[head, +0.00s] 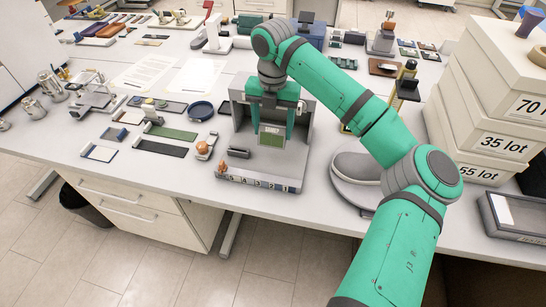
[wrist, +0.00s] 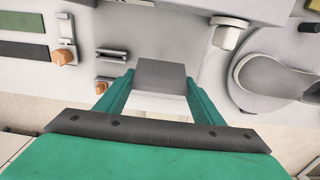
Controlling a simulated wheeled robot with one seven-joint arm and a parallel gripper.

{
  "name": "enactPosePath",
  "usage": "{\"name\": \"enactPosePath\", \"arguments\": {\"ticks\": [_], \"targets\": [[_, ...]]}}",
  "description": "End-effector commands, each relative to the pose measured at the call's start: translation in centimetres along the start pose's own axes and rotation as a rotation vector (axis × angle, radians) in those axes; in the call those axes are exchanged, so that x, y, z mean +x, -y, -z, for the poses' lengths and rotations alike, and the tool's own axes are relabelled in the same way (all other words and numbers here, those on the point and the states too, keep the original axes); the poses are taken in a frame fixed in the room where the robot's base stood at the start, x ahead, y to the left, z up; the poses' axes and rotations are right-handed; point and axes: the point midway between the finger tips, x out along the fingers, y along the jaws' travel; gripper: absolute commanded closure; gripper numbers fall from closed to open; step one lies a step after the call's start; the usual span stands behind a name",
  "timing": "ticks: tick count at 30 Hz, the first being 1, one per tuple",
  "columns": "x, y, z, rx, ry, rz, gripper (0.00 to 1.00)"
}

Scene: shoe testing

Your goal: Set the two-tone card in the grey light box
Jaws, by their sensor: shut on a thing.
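The grey light box (head: 303,132) stands on the table in the middle of the head view, with its open side toward me. My gripper (head: 273,122) reaches down at the box's opening, fingers pointing down. It is shut on the card (head: 272,135), which hangs between the two green fingers and looks pale and greenish in the head view. In the wrist view, a grey block face (wrist: 160,74) with a pale strip under it shows between the fingers (wrist: 160,92). Whether the card's lower edge touches the box floor cannot be told.
A small grey slotted holder (head: 238,153) and a front strip with lettered blocks (head: 258,184) lie before the box. A shoe on a round plate (head: 357,168) is to the right, near stacked boxes (head: 495,137). Green and black strips (head: 170,132) lie left.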

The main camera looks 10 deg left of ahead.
Motion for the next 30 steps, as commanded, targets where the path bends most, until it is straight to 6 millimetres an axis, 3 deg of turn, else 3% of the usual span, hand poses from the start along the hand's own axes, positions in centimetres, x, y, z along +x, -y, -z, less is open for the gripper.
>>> {"name": "enactPosePath", "arguments": {"ticks": [6, 14, 21, 30], "targets": [[3.9, 0.1, 0.1, -0.002, -0.003, 0.001, 0.62], [5.9, 0.0, 0.1, -0.001, -0.001, 0.001, 0.62], [8.8, 0.1, 0.1, 0.0, -0.002, 0.002, 0.62], [9.3, 0.0, 0.1, 0.0, -0.001, 0.0, 0.62]]}}
